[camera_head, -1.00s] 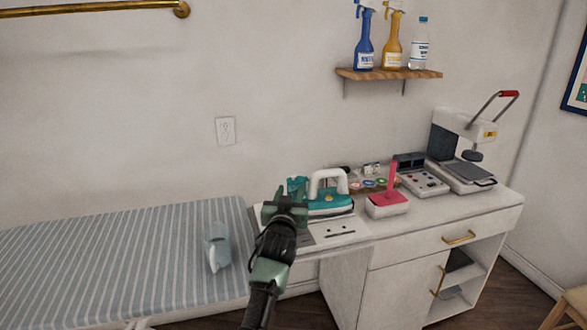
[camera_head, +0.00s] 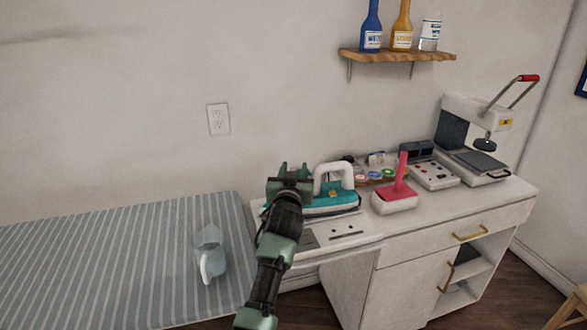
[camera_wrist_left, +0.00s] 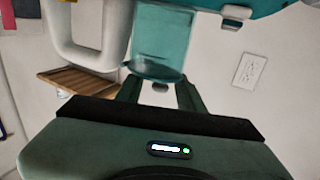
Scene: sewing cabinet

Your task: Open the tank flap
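The teal iron (camera_head: 335,204) with a white handle (camera_head: 334,172) stands on the white cabinet top. My left gripper (camera_head: 293,170) is at the iron's left end and hides that end in the head view. In the left wrist view, a translucent teal tank part (camera_wrist_left: 160,42) lies just beyond my left gripper (camera_wrist_left: 160,92). The two fingers are apart, one near each side of that part's lower edge. I cannot tell whether they touch it or whether the flap is open. The white handle (camera_wrist_left: 88,52) is left of it. My right gripper is not in view.
A clear jug (camera_head: 209,252) stands on the striped ironing surface (camera_head: 110,255) at left. A pink-handled tool (camera_head: 396,195), a tray of small items and a heat press (camera_head: 470,145) are right of the iron. A shelf (camera_head: 395,54) with bottles hangs above.

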